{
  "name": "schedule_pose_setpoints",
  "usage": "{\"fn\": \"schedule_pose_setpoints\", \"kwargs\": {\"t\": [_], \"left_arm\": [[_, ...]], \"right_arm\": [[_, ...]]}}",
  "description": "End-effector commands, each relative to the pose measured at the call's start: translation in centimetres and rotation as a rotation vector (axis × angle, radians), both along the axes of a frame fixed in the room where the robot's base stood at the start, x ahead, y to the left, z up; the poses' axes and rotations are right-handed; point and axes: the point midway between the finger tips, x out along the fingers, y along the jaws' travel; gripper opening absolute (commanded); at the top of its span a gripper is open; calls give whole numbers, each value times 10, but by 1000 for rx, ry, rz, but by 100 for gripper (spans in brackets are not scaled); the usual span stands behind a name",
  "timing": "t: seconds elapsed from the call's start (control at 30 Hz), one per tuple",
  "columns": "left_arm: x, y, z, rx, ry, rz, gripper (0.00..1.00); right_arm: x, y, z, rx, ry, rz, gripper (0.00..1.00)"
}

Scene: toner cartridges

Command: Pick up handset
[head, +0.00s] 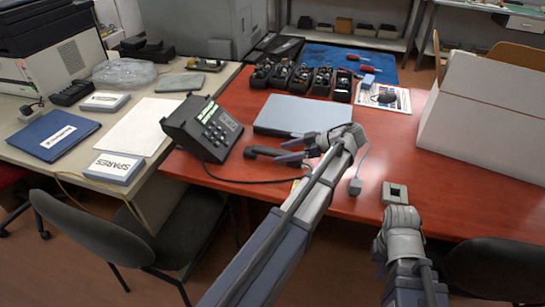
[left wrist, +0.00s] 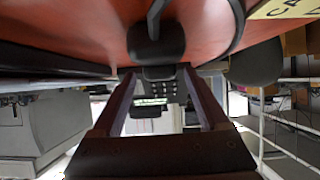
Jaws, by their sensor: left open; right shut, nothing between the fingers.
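The dark handset (head: 262,151) lies on the red table, to the right of the black desk phone (head: 205,128). A dark cord runs along the table nearby. My left gripper (head: 288,149) reaches in from the right, open, with its fingers at the handset's right end and partly covering it. In the left wrist view the handset (left wrist: 155,43) shows just beyond and above the open fingers in the picture, and the phone's keypad (left wrist: 170,92) shows between them. I cannot tell whether the fingers touch the handset. My right gripper (head: 395,193) is shut and empty at the table's front edge.
A grey closed laptop-like slab (head: 300,115) lies behind the left gripper. A grey mouse (head: 355,187) lies right of my left forearm. A large white box (head: 485,120) stands at the right. Several black cartridges (head: 320,82) stand at the back.

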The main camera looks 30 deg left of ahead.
Motion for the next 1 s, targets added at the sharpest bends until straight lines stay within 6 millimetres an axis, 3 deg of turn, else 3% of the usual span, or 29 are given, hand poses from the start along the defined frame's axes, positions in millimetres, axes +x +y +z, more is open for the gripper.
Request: {"fn": "schedule_pose_setpoints", "kwargs": {"t": [0.4, 0.67, 1.0], "left_arm": [[-12, 41, -24, 0, 0, 2, 78], [-12, 44, -23, 0, 0, 0, 76], [-12, 44, -23, 0, 0, 0, 38]], "right_arm": [[0, 0, -24, 0, 0, 0, 0], [0, 0, -23, 0, 0, 0, 0], [0, 0, -23, 0, 0, 0, 0]]}}
